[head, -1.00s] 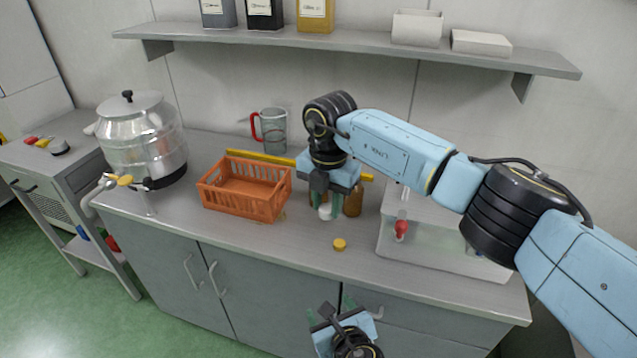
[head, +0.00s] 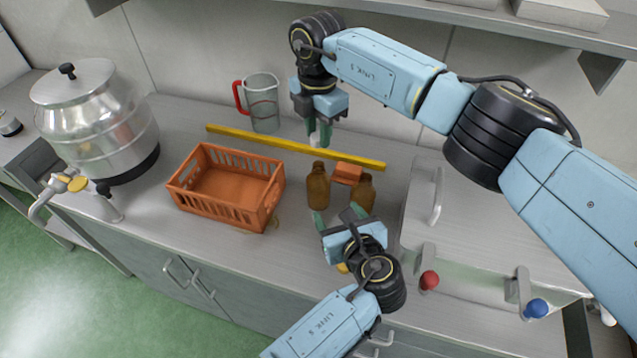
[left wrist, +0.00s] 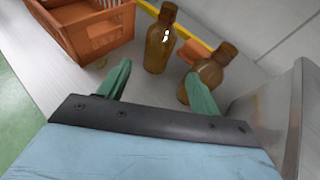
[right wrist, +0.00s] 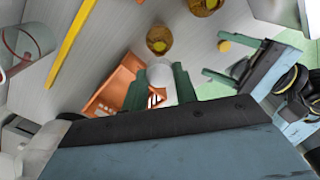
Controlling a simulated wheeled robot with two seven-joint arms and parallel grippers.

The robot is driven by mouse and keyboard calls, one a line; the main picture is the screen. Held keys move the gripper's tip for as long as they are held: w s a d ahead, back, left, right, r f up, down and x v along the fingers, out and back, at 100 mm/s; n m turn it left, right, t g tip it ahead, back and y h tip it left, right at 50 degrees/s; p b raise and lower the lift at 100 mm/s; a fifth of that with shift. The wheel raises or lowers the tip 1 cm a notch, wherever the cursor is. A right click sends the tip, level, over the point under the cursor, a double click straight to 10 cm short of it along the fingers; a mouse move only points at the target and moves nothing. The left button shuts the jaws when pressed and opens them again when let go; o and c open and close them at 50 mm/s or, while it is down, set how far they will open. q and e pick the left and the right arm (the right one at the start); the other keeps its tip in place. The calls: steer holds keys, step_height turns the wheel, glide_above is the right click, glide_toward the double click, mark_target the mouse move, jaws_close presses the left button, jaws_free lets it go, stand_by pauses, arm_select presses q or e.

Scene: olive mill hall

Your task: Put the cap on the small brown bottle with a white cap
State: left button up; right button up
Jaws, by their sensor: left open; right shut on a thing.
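Two brown bottles stand on the counter with bare necks, the left one (head: 318,187) and the right one (head: 363,194); both also show in the left wrist view, left (left wrist: 160,42) and right (left wrist: 208,72). I cannot tell for sure which is the small one. My right gripper (head: 319,138) is shut on the white cap (right wrist: 160,76), above the counter behind the bottles. My left gripper (head: 338,216) is open and empty, low in front of the bottles. In the left wrist view its right finger overlaps the right bottle.
A yellow cap (right wrist: 224,46) lies on the counter near my left gripper. An orange block (head: 347,173) sits by the right bottle. An orange crate (head: 205,207) is to the left, and a yellow bar (head: 260,140) lies behind.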

arm_select(q)
steer(key=x, duration=1.2)
steer(key=shift+f, duration=0.15)
steer(key=c, duration=1.1)
steer(key=shift+c, duration=0.2)
arm_select(e)
glide_above(319, 165)
steer(key=shift+f, duration=2.55)
